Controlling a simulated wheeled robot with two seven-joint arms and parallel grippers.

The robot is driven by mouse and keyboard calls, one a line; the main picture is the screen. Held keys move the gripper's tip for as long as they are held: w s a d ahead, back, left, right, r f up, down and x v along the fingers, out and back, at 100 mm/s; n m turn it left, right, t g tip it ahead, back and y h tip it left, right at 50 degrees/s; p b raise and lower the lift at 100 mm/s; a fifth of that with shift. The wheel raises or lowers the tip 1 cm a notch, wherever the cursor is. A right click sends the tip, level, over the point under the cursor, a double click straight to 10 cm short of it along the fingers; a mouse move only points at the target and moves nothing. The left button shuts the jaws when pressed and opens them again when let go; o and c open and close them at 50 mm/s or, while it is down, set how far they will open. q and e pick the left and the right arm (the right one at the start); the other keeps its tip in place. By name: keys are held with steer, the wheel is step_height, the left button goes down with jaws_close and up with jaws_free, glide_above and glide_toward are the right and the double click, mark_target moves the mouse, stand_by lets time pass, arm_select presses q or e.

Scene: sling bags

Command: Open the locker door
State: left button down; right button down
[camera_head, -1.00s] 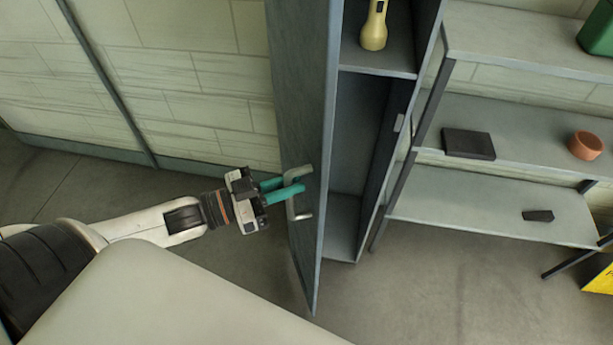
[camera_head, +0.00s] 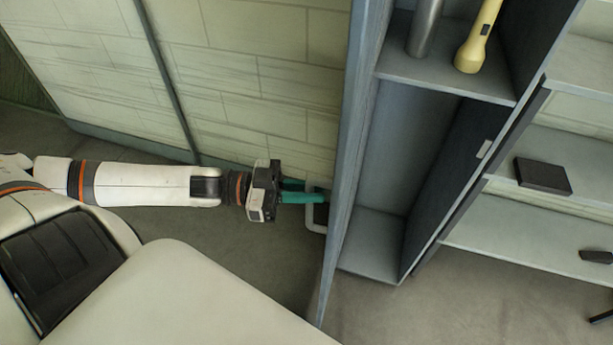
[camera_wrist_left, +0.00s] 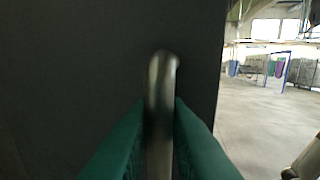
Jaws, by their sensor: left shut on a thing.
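The grey-blue locker door (camera_head: 352,150) stands open, seen nearly edge-on in the head view, with the locker interior (camera_head: 390,170) visible to its right. Its metal handle (camera_head: 313,222) is on the door's left face. My left gripper (camera_head: 318,197) is shut on the handle, its green fingers at either side of the bar. In the left wrist view the handle (camera_wrist_left: 161,100) runs between the green fingers (camera_wrist_left: 160,140), in front of the dark door face (camera_wrist_left: 80,70). My right gripper is not in view.
A yellow flashlight (camera_head: 476,42) and a grey cylinder (camera_head: 425,28) stand on the locker's shelf. A shelving unit (camera_head: 530,245) with a dark box (camera_head: 543,176) is at the right. Clear floor (camera_head: 240,250) lies left of the door.

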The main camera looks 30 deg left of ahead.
arm_select(q)
steer(key=shift+f, duration=0.15)
steer(key=c, duration=1.5)
jaws_free()
steer(key=shift+w, duration=0.1)
steer(key=shift+o, duration=0.2)
steer(key=shift+a, duration=0.1)
steer(key=p+v, duration=0.5)
steer(key=v, duration=0.7)
